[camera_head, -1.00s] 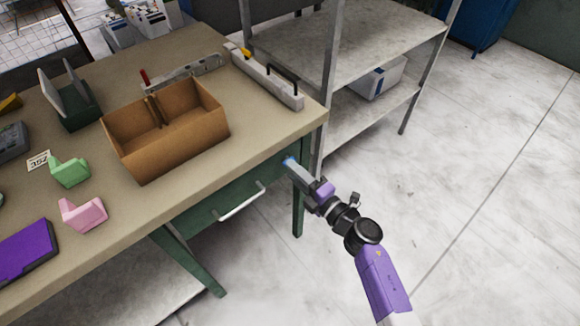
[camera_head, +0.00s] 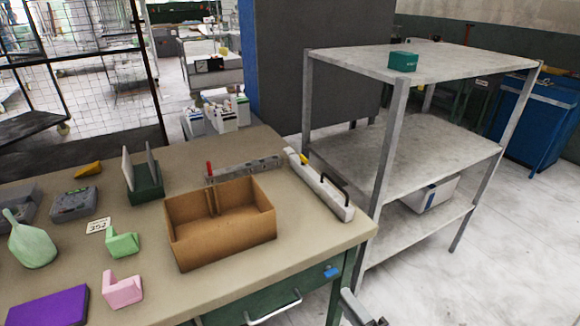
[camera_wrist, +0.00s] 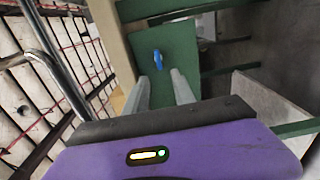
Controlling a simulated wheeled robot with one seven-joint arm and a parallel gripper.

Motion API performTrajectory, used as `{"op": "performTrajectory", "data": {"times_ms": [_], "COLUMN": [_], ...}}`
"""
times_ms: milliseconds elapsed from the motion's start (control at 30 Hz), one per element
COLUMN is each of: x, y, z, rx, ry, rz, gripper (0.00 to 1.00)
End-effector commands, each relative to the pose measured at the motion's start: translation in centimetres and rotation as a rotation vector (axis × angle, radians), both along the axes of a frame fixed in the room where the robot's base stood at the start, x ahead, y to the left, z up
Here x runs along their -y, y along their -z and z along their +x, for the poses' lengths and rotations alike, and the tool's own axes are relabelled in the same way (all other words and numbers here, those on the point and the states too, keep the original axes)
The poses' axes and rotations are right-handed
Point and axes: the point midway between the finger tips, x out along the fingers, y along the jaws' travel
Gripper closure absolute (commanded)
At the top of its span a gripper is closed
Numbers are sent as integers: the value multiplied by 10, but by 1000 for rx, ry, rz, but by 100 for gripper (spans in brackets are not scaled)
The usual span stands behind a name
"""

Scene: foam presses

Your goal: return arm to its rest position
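My gripper (camera_head: 352,303) shows only in part at the bottom edge of the head view, just outside the near right corner of the workbench; the rest of my arm is out of that frame. In the wrist view my gripper (camera_wrist: 160,77) has its two grey fingers apart, with nothing held between them. A small blue piece (camera_wrist: 163,62) on the green panel (camera_wrist: 180,52) shows beyond the fingertips. The blue piece also shows in the head view (camera_head: 332,271), on the green bench side close to the gripper. I cannot tell the exact gap.
The workbench (camera_head: 316,249) carries a cardboard box (camera_head: 222,238), green and pink blocks, a purple case (camera_head: 48,308) and a white long-bodied tool with a black handle (camera_head: 325,187). A grey shelf rack (camera_head: 392,145) stands right of it, with a green box (camera_head: 403,61) on top. Open floor (camera_head: 505,260) lies right.

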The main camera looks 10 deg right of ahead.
Motion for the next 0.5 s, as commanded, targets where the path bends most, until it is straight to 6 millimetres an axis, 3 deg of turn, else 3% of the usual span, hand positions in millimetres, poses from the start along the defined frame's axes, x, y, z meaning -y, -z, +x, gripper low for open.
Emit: {"op": "performTrajectory", "data": {"times_ms": [100, 267, 500], "x": [7, 22, 28], "y": [-6, -49, -84], "z": [3, 2, -64], "rx": [-1, 53, 48], "ry": [31, 93, 167], "rz": [57, 228, 586], "gripper": [69, 69, 69]}}
